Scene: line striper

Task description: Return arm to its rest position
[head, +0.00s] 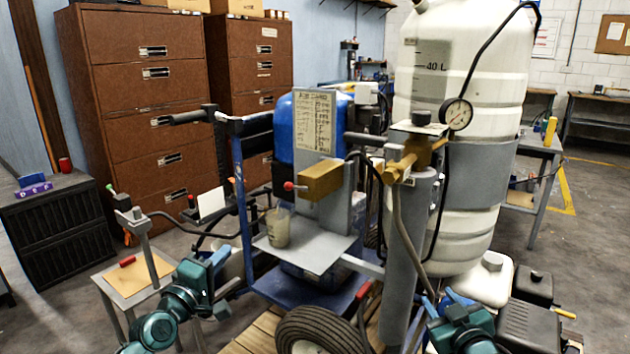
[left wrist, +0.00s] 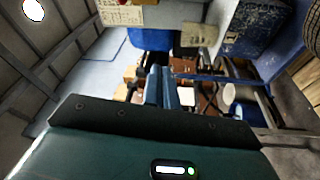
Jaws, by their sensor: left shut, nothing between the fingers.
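My left gripper (head: 217,258) is in the lower left of the head view, at the end of my teal arm, between a small side table and the line striper. Its blue fingers (left wrist: 160,86) are together and empty in the left wrist view. My right gripper (head: 455,298) is at the lower right of the head view, below the large white tank. Its blue fingers point up and away, and I cannot tell whether they are open. The line striper (head: 322,252) stands in the middle, with a cup (head: 278,228) on its metal shelf.
The white tank (head: 465,170) with a pressure gauge (head: 457,114) rises behind my right gripper. The side table (head: 137,273) stands close to my left arm. A black tyre (head: 318,325) is at the bottom. Brown cabinets (head: 130,110) line the back left. Open floor shows at the far left.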

